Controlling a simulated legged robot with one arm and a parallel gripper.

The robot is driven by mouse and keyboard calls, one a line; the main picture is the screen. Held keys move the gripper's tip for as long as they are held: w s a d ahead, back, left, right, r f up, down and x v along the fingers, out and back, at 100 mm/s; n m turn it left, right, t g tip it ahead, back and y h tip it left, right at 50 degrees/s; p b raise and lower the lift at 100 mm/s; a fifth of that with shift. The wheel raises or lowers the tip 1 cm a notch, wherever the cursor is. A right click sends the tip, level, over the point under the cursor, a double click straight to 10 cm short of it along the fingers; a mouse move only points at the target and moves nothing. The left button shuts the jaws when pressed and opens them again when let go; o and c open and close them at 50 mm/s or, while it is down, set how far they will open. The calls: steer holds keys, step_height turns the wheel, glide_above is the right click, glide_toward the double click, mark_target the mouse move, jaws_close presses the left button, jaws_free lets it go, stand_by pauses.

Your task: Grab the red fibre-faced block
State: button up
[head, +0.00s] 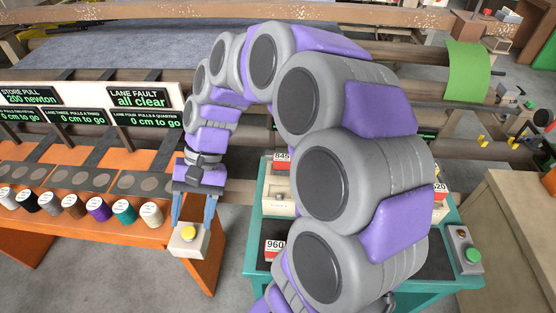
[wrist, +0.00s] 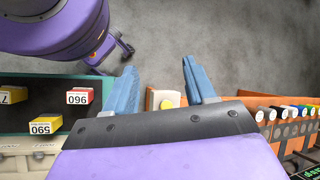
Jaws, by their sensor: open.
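A red block with a white label reading 960 (head: 274,247) sits in the teal-framed stand (head: 251,232), left of my large arm links in the head view. In the wrist view the red block (wrist: 79,91) lies in the dark tray at left, outside my jaws. My gripper (head: 194,212) points down, left of the stand, above a pale box with a yellow button (head: 188,241). The blue fingers (wrist: 159,72) are apart with nothing held between them. Fibre facing on the block cannot be made out. My arm hides much of the stand.
Yellow blocks, one labelled 590 (wrist: 46,125), lie near the red one in the wrist view. An orange bench (head: 100,238) with several coloured spools stands at left. A green button box (head: 465,250) is at the stand's right. Grey floor lies between bench and stand.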

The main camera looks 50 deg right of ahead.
steer(key=w+d+m+t+y, duration=0.1)
steer(key=w+d+m+y, duration=0.15)
steer(key=w+d, duration=0.3)
steer(key=m+t+y+p, duration=0.2)
steer(key=m+t+p, duration=0.2)
steer(key=m+t, duration=0.8)
glide_above(282, 163)
steer(key=f+v, duration=0.1)
steer(key=v, duration=0.3)
step_height(282, 163, down, 9)
steer(key=m+g, duration=0.3)
steer(key=s+d+f+m+t+h+p, duration=0.1)
steer(key=s+d+f+m+t+h, duration=0.25)
steer(key=s+d+f, duration=0.35)
steer(key=shift+m+g+y, duration=0.3)
steer(key=shift+g+y, duration=0.05)
steer(key=shift+y, duration=0.05)
steer(key=b+x, duration=0.2)
steer(key=x, duration=0.7)
steer(key=shift+w+a+f, duration=0.15)
steer(key=shift+w, duration=0.25)
steer(key=b+x, duration=0.2)
steer(key=x, duration=0.2)
steer(key=shift+w+f, duration=0.15)
steer(key=shift+f, duration=0.1)
steer(key=shift+w+a+f, duration=0.15)
steer(key=shift+w+a, duration=0.05)
steer(key=shift+w, duration=0.15)
